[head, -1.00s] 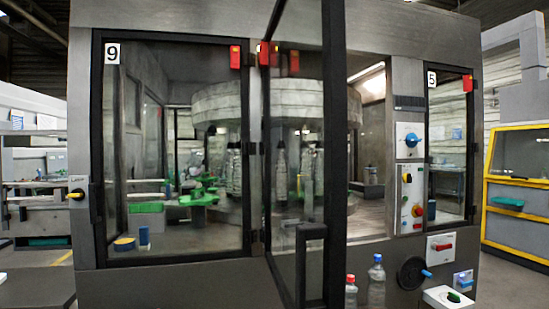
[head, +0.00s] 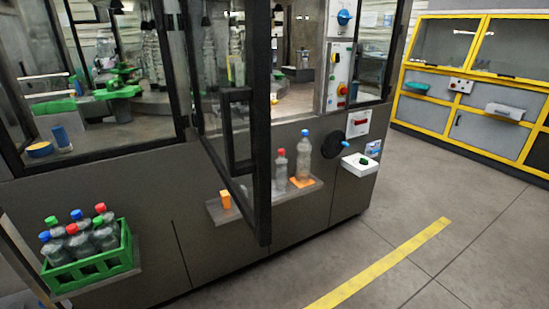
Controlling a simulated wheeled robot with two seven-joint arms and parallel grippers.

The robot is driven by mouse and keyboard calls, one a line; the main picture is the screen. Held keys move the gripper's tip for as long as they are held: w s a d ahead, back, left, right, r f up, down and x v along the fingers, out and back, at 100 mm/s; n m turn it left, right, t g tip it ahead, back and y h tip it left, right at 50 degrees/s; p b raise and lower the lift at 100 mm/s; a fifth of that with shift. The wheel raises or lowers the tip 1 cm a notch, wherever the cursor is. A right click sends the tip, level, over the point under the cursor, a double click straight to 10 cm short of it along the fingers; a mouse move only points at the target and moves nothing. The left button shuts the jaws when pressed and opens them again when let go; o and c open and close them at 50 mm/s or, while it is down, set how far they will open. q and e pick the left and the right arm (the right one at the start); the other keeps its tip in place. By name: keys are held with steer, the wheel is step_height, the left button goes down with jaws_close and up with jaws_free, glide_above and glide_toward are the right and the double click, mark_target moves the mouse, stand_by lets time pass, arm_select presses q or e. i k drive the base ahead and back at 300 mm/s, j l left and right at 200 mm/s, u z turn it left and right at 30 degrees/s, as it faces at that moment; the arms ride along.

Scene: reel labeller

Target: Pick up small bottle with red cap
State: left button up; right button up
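A small clear bottle with a red cap (head: 281,172) stands upright on a narrow grey shelf (head: 257,203) on the front of the machine. A taller clear bottle with a blue cap (head: 303,158) stands just right of it. The open glass door (head: 236,120) of the machine hangs just left of the small bottle. Bottles with red caps also stand in the green crate (head: 91,265) at the lower left, among blue- and green-capped ones. Neither of my grippers is in view.
An orange block (head: 225,199) lies on the shelf left of the door, and a flat orange piece (head: 303,182) lies by the tall bottle. A white button box (head: 360,164) juts out at right. A yellow-framed cabinet (head: 475,85) stands behind. The floor (head: 440,255) at right is clear.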

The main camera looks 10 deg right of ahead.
mark_target(280, 170)
steer(key=i+l, duration=0.1)
steer(key=l, duration=0.2)
steer(key=i+l+u, duration=0.1)
steer(key=l, duration=0.2)
steer(key=i+l, duration=0.1)
steer(key=l, duration=0.2)
steer(key=i+l+u, duration=0.1)
steer(key=i+l, duration=0.15)
steer(key=l, duration=0.15)
steer(key=i+l+u, duration=0.1)
steer(key=i+l, duration=0.4)
steer(key=l, duration=0.3)
steer(key=i+l+u, duration=0.15)
steer(key=l, duration=0.25)
steer(key=i, duration=0.1)
